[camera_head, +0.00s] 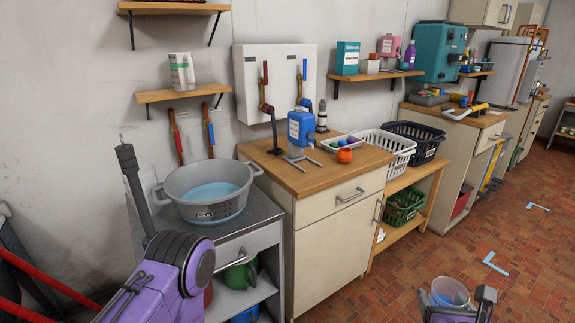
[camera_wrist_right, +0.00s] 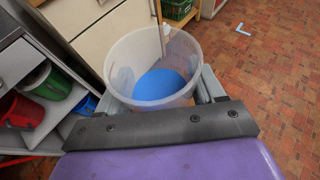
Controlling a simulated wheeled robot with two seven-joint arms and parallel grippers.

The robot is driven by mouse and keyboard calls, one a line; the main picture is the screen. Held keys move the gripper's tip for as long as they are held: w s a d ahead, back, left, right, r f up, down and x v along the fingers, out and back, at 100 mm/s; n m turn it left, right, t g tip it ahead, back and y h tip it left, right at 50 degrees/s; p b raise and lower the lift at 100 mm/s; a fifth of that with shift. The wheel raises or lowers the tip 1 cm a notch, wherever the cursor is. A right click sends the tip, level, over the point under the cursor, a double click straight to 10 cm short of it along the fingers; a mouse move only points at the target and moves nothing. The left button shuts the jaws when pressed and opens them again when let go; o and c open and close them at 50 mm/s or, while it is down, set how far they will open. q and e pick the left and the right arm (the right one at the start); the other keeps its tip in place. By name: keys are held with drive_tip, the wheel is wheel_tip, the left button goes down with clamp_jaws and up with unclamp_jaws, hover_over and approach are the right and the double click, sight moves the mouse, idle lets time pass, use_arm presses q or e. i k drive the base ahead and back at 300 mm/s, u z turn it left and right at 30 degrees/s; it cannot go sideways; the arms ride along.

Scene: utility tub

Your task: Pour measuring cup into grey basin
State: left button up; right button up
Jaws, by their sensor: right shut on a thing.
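The grey basin (camera_head: 208,191) stands on the metal cabinet top at the left, with pale blue liquid in it. The measuring cup (camera_head: 448,290) is clear plastic and shows at the bottom right, low in front of the cabinets. In the right wrist view the cup (camera_wrist_right: 152,62) is upright or nearly so, with blue liquid at its bottom. My right gripper (camera_head: 456,304) is shut on the measuring cup, well to the right of the basin and apart from it. A purple arm link of mine shows at the lower left. My left gripper is not in view.
A wooden-topped cabinet (camera_head: 310,178) with a blue container (camera_head: 302,127) stands right of the basin. The metal cabinet's open shelf holds a green bucket (camera_head: 240,273). Baskets (camera_head: 387,147) stand farther right. The brick-red floor (camera_head: 515,225) is mostly clear.

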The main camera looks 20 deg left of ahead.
sight(208, 192)
drive_tip(key=u, duration=0.65)
drive_tip(key=i, duration=0.55)
drive_tip(key=u, duration=0.65)
